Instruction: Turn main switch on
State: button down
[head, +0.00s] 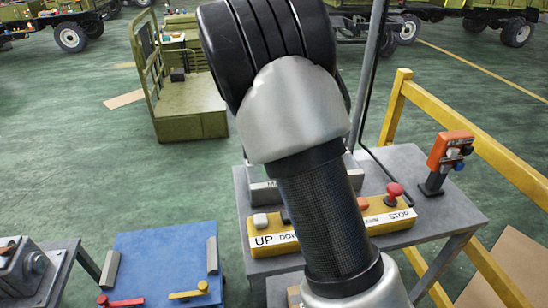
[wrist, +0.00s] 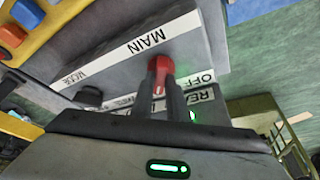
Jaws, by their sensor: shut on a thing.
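The main switch has a red knob (wrist: 160,66) on a grey box with white label strips reading "MAIN" and "OFF" (wrist: 207,76). My gripper (wrist: 170,92) is shut on the red knob, with its dark fingers on either side of it. The fingers hide part of the knob and the lettering below it, so the other position's label is hard to read. In the head view my arm covers most of the grey switch box (head: 264,193), and the knob and fingers are hidden.
A yellow button box (head: 390,222) marked UP, DOWN and STOP, with a red mushroom button (head: 394,189), sits in front on the grey table (head: 430,165). An orange box (head: 450,150) stands at right by a yellow rail (head: 500,155). A blue panel (head: 165,250) is at lower left.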

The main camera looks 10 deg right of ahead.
jog(key=shift+a+m+g+h, duration=0.1)
jog(key=shift+m+g+h, duration=0.2)
jog(key=shift+m, duration=0.7)
jog(key=c, duration=1.7)
grip_release()
jog(key=v, duration=1.7)
jog(key=shift+a+r+p, duration=0.1)
jog(key=shift+r+p, duration=0.1)
jog(key=shift+p, duration=0.2)
